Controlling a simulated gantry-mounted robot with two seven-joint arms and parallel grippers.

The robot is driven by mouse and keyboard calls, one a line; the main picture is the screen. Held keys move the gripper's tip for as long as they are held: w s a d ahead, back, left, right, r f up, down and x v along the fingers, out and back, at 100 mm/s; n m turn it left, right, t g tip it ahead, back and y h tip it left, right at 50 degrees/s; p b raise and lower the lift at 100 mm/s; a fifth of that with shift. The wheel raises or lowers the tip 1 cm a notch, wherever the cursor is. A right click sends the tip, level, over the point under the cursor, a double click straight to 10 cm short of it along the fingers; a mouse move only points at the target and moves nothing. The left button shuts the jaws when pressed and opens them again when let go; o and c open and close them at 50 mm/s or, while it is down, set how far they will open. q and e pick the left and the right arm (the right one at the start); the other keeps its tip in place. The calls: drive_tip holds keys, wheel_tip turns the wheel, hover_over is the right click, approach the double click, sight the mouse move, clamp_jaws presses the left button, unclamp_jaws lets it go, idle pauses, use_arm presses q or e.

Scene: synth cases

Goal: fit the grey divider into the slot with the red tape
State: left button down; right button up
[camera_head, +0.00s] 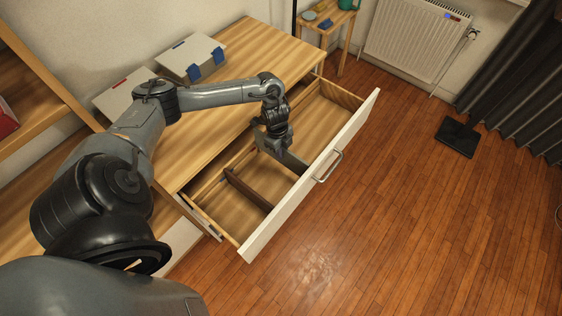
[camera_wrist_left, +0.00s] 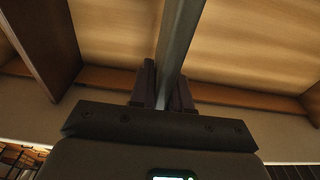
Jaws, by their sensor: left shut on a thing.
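The grey divider (camera_head: 294,162) is in the open drawer, crosswise near its middle, with its near end close to the front panel. My left gripper (camera_head: 276,150) is shut on it from above. In the left wrist view the grey divider (camera_wrist_left: 181,45) runs up between the two dark fingers (camera_wrist_left: 164,92). I cannot tell whether its lower edge touches the drawer floor or sits in a slot. My right gripper is not in view.
A dark brown divider (camera_head: 247,189) stands across the drawer to the left; it also shows in the wrist view (camera_wrist_left: 46,40). The drawer's white front (camera_head: 310,181) has a metal handle (camera_head: 328,167). Two light boxes (camera_head: 192,57) sit on the wooden top. The drawer's right part is empty.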

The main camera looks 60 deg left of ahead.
sight(281, 163)
use_arm(q)
drive_tip(key=shift+f+b, duration=0.35)
drive_tip(key=shift+f, duration=1.2)
drive_tip(key=shift+f+b, duration=0.4)
drive_tip(key=shift+f, duration=1.15)
drive_tip(key=shift+f, duration=0.15)
drive_tip(key=c, duration=1.1)
unclamp_jaws()
drive_tip(key=r+p, duration=0.1)
drive_tip(key=r, duration=0.2)
drive_tip(key=a+r+p, duration=0.1)
drive_tip(key=r, duration=0.3)
drive_tip(key=r+p, duration=0.1)
drive_tip(key=r, duration=0.3)
drive_tip(key=shift+s+a, duration=0.15)
drive_tip(key=shift+s, duration=0.05)
drive_tip(key=shift+r, duration=0.65)
